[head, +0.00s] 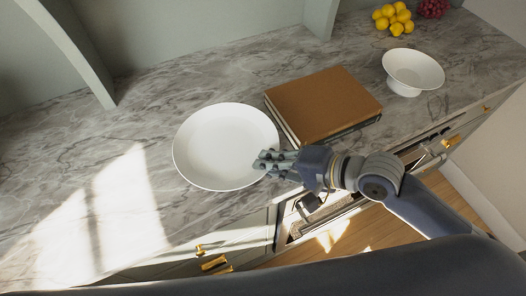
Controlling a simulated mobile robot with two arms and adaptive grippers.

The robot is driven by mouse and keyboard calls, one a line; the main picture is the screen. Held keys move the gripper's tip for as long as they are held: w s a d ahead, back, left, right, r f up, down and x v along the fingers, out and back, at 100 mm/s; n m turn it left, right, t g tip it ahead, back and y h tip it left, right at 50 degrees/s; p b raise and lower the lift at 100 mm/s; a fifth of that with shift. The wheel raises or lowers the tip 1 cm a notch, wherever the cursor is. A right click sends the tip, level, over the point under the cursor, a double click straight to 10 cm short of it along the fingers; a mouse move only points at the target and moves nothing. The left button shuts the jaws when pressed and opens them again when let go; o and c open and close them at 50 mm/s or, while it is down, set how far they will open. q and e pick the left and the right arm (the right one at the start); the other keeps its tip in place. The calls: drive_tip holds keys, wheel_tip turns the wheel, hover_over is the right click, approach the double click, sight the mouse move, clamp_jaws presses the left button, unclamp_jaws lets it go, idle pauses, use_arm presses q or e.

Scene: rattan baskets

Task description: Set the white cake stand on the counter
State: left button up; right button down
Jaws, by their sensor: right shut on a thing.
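The white cake stand (222,142) shows as a wide, round, shallow white top in the middle of the head view, over the marble counter (110,140). Its underside is hidden, so I cannot tell whether it touches the counter or is held just above it. My right gripper (268,165) comes in from the right and is shut on the stand's right front rim. My left gripper is not in view.
A brown book (322,103) lies just right of the stand. A white footed bowl (413,72), lemons (393,17) and red grapes (433,8) are farther right. The counter at the left is clear. Drawers with gold handles (213,262) lie below the front edge.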

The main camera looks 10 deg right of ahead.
sight(254, 143)
drive_tip(key=w, duration=0.5)
drive_tip(key=shift+w+a+p, duration=0.15)
drive_tip(key=shift+a+p, duration=0.2)
drive_tip(key=shift+a, duration=0.05)
drive_tip(key=shift+f+p, duration=0.3)
drive_tip(key=shift+f, duration=1.3)
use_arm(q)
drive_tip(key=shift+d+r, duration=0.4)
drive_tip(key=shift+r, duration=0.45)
use_arm(e)
drive_tip(key=shift+f, duration=0.15)
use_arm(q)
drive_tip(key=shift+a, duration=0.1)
use_arm(e)
drive_tip(key=shift+f, duration=0.15)
drive_tip(key=c, duration=1.8)
unclamp_jaws()
drive_tip(key=shift+f, duration=0.2)
drive_tip(key=shift+d+r, duration=0.1)
drive_tip(key=shift+r, duration=0.1)
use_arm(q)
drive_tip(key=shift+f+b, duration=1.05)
use_arm(e)
drive_tip(key=shift+v, duration=6)
